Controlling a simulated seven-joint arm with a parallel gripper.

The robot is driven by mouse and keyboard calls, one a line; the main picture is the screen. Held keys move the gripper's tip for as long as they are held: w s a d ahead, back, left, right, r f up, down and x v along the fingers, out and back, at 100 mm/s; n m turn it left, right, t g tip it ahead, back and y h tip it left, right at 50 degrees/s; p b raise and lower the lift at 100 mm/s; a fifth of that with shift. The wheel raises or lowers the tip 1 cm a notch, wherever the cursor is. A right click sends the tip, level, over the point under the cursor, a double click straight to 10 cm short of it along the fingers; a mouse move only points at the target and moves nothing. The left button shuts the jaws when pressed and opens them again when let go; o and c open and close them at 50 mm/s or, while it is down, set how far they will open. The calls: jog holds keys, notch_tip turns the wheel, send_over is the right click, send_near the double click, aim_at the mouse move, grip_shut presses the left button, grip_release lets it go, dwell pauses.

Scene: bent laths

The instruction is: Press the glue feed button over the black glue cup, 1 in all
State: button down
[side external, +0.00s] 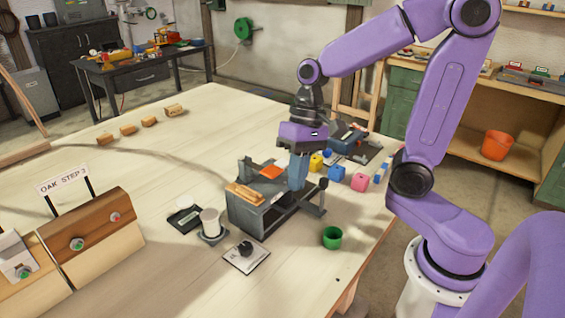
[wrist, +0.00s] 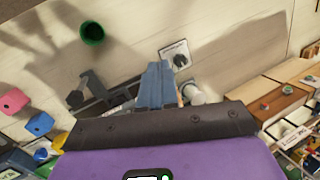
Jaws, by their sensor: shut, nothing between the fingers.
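My gripper (side external: 297,182) is shut and empty, with blue fingers pointing down over the right part of a grey fixture (side external: 246,217). In the wrist view the closed fingers (wrist: 157,70) cover part of the fixture. I cannot tell whether the tips touch it. A pale plate with a black knob-like piece (side external: 246,250) lies in front of the fixture; it also shows in the wrist view (wrist: 178,57). A white cylinder (side external: 210,221) stands on a grey base to the fixture's left. I cannot clearly make out which piece is the glue feed button or the black glue cup.
A wooden piece (side external: 244,194) and an orange piece (side external: 271,172) lie on the fixture. A green cup (side external: 332,238) stands near the right edge. Coloured blocks (side external: 359,182) sit behind it. Wooden boxes with knobs (side external: 95,236) stand at left.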

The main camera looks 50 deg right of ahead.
aim_at(286, 163)
jog(key=w+d+m+t, duration=0.1)
jog(key=w+m, duration=0.1)
jog(key=w+r+m+y, duration=0.1)
jog(key=w+m, duration=0.2)
jog(key=w+d+r+m+t+y, duration=0.1)
jog(key=w+m, duration=0.1)
jog(key=m, duration=0.1)
jog(key=shift+w+d+r+t, duration=0.15)
jog(key=shift+w+d+t, duration=0.15)
jog(key=shift+w, duration=0.1)
jog(key=w+d+r+m+t, duration=0.3)
jog(key=d+m+t, duration=0.2)
jog(key=d+m, duration=0.3)
jog(key=shift+w+d+r+m, duration=0.2)
jog(key=shift+w+d+m, duration=0.2)
jog(key=shift+m, duration=0.1)
jog(key=shift+f, duration=0.1)
jog(key=shift+f, duration=4.35)
jog(key=shift+f, duration=0.1)
jog(key=shift+f, duration=0.3)
